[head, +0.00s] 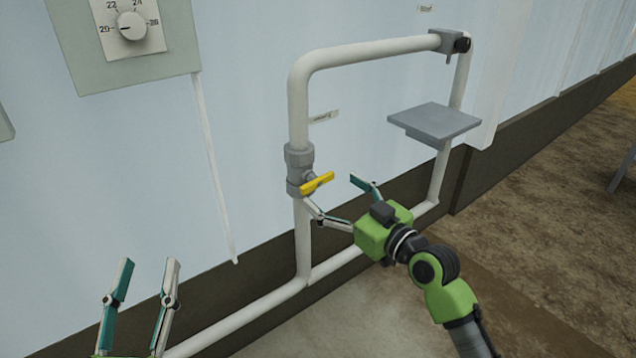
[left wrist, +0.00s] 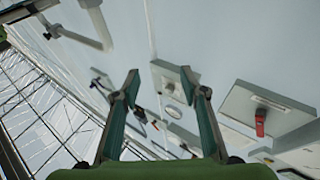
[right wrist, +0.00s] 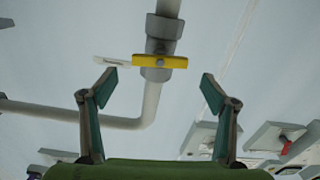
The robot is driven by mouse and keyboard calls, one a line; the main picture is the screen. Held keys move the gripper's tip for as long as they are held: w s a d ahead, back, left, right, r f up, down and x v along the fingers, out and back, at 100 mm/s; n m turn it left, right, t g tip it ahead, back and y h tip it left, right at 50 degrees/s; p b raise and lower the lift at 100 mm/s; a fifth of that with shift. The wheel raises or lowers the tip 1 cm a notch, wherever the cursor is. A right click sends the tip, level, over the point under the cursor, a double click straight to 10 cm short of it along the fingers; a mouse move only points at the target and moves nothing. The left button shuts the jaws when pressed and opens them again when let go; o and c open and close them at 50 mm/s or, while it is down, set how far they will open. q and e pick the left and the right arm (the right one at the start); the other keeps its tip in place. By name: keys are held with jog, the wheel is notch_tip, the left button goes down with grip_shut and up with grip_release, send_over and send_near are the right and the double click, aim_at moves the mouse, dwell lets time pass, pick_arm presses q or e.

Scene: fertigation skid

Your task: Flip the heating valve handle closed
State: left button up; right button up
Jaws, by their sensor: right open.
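The yellow valve handle (head: 317,183) sits on a grey valve body (head: 299,158) in the upright part of a white pipe. In the right wrist view the handle (right wrist: 146,60) lies crosswise to the pipe. My right gripper (head: 329,190) is open beside the handle, and its fingers look empty. In the right wrist view the handle shows beyond and between the open fingertips (right wrist: 158,76); I cannot tell whether they touch it. My left gripper (head: 150,264) is open and empty at the lower left, apart from the valve. Its spread fingers also show in the left wrist view (left wrist: 161,78).
A grey plate (head: 436,120) sticks out near the right riser. A dial panel (head: 110,62) hangs on the wall at upper left. The white pipe (head: 258,312) runs low along the wall. A red-handled switch (left wrist: 260,122) shows in the left wrist view. The floor at right is mostly clear.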

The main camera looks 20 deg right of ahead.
aim_at(319, 181)
jog(key=b+x, duration=0.1)
jog(key=x, duration=0.4)
jog(key=shift+w+a, duration=0.1)
jog(key=shift+w, duration=0.15)
jog(key=shift+w+a, duration=0.15)
jog(key=shift+w, duration=0.25)
pick_arm(q)
notch_tip(319, 181, up, 5)
jog(key=s+t+h, duration=0.1)
jog(key=s+t, duration=0.2)
jog(key=shift+r, duration=0.2)
jog(key=shift+w, duration=0.1)
pick_arm(e)
jog(key=c, duration=1.1)
